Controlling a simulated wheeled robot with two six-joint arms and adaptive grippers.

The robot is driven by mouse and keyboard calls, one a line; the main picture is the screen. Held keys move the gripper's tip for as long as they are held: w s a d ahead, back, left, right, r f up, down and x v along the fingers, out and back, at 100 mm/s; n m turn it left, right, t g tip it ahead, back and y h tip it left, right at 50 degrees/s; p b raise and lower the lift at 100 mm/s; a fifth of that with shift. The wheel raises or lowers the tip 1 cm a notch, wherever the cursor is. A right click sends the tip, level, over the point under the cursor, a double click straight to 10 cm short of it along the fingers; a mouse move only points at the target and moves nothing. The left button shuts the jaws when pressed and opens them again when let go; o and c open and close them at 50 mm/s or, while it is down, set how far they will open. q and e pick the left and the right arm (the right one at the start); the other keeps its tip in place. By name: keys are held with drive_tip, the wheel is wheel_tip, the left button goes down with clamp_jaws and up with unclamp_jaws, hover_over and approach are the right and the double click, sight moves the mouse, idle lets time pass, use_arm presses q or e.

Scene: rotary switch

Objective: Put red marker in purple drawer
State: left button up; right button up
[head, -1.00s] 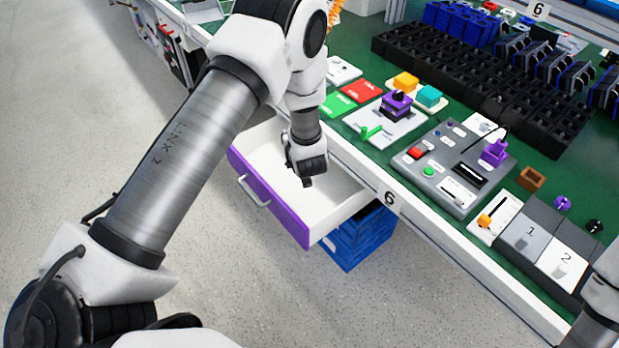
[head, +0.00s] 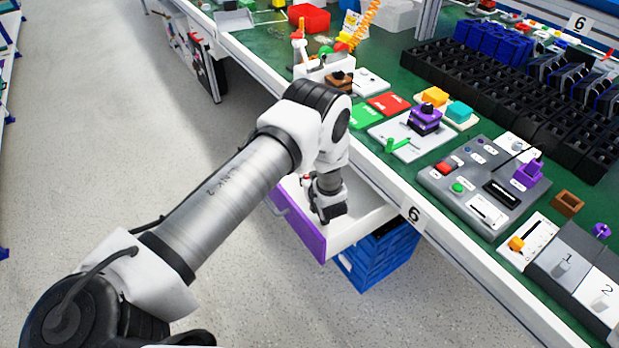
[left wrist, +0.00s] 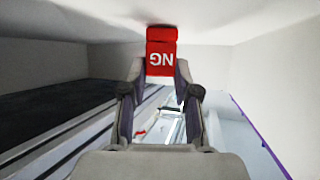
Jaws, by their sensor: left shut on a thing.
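The purple drawer (head: 304,232) stands open below the table's front edge, with a purple front and white inside walls. My left gripper (head: 331,211) reaches down into it. In the left wrist view, my left gripper (left wrist: 160,72) is shut on the red marker (left wrist: 161,50), a small red block with white letters "NG". The marker's far end is at the white drawer surface, with a shadow around it; I cannot tell whether it touches. The head view hides the marker behind the gripper. My right gripper is not in view.
Blue crates (head: 378,258) stand under the drawer. The table's white edge (head: 440,237) runs close above it. On the green tabletop are green and red cards, a grey panel (head: 480,187) with buttons, and black racks (head: 490,85). The floor at left is clear.

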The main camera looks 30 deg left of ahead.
use_arm(q)
drive_tip(key=shift+f, duration=0.1)
drive_tip(key=shift+f, duration=0.1)
drive_tip(key=o, duration=1)
drive_tip(key=shift+r, duration=0.3)
drive_tip(key=v, duration=0.7)
drive_tip(key=shift+s+d, duration=0.15)
drive_tip(key=shift+s, duration=0.05)
